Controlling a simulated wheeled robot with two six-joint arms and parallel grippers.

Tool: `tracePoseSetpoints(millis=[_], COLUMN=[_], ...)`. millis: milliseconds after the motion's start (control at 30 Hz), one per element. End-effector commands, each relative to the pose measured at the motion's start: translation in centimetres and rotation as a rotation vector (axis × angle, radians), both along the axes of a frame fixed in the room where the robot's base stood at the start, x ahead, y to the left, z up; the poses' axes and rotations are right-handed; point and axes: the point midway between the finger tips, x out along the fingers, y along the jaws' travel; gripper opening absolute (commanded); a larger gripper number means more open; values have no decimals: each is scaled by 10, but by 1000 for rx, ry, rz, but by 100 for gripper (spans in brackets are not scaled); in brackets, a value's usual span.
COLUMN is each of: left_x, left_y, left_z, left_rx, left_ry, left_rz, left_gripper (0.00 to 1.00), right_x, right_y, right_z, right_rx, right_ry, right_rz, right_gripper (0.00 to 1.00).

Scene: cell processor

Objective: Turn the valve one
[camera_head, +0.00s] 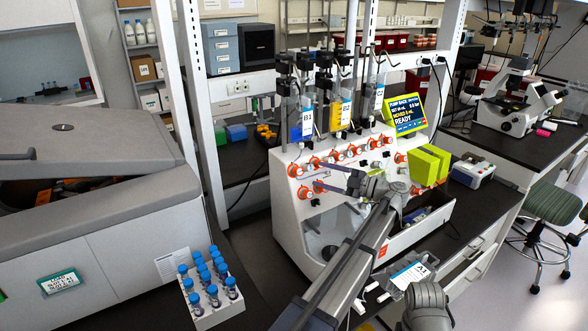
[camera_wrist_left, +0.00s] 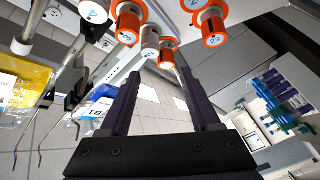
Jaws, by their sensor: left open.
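The white cell processor (camera_head: 287,218) stands on the dark bench, with a row of orange and white valve knobs (camera_head: 340,153) along its top edge. Two lower orange knobs (camera_head: 305,193) sit on its left front. The labels are too small to tell which is valve one. My left gripper (camera_head: 317,176) is open and empty, its purple fingers pointing left close to the lower knobs. In the left wrist view, the open fingers (camera_wrist_left: 160,74) point at an orange knob (camera_wrist_left: 167,55) and a white knob (camera_wrist_left: 150,45); contact cannot be told. A larger orange knob (camera_wrist_left: 207,27) is beside them.
Hanging bags with blue (camera_head: 301,122) and yellow (camera_head: 342,113) contents are above the knobs. A rack (camera_head: 208,315) of blue-capped tubes is at the lower left.

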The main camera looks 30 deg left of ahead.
Motion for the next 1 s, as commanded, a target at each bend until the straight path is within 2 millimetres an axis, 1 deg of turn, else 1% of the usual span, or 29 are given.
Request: tracePoseSetpoints(millis=[100,267,367,500,700,833,1000], left_x=[-5,-7,-8,-10,-11,-11,-12], left_y=[1,4,14,36,63,74,79], left_z=[-3,-4,-4,-4,-4,-4,-4], left_rx=[-19,-22,-22,-21,-20,-21,-20], left_ry=[9,11,10,10,10,9,9], left_rz=[42,50,50,49,49,46,46], left_gripper=[63,63,63,63,63,63,63], right_x=[0,0,0,0,0,0,0], right_y=[0,0,0,0,0,0,0], right_z=[1,1,1,1,1,1,1], right_rx=[0,0,0,0,0,0,0], right_ry=[0,0,0,0,0,0,0], right_rz=[0,0,0,0,0,0,0], right_gripper=[0,0,0,0,0,0,0])
